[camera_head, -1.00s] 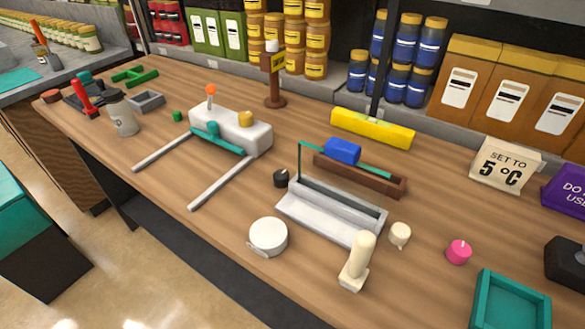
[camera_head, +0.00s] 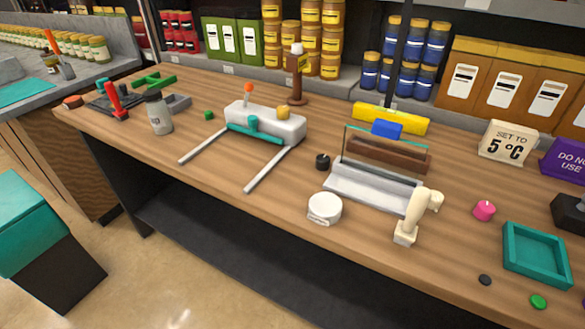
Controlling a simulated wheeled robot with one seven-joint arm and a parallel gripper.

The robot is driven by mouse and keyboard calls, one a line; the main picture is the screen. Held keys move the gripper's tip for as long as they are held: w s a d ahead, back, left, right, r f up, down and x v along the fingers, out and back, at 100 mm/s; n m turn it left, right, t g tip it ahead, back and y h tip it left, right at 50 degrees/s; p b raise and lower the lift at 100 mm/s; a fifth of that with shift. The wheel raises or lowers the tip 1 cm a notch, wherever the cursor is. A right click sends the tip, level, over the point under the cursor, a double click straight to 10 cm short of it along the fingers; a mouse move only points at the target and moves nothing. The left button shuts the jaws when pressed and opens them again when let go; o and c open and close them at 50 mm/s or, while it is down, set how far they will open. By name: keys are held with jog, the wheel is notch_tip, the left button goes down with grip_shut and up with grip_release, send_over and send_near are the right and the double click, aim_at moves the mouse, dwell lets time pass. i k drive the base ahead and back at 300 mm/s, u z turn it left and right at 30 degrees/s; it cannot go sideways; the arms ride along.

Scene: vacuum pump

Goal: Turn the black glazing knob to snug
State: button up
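A small round black knob (camera_head: 322,161) sits on the wooden workbench, at the left end of a pale grey tray-like frame (camera_head: 368,192) with a clear upright pane. I take it to be the glazing knob. Its top is too small to read any setting. My gripper is not in view, and nothing touches the knob.
Left of the knob stands a white block with two grey rails (camera_head: 265,120). A white round tub (camera_head: 324,208) is in front, and a cream upright handle (camera_head: 411,215) is at right. A teal tray (camera_head: 536,254) and black disc (camera_head: 485,280) lie further right.

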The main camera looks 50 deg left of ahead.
aim_at(323, 160)
jog(key=k, duration=1.6)
jog(key=u, duration=0.9)
jog(key=i, duration=2)
jog(key=z, duration=0.05)
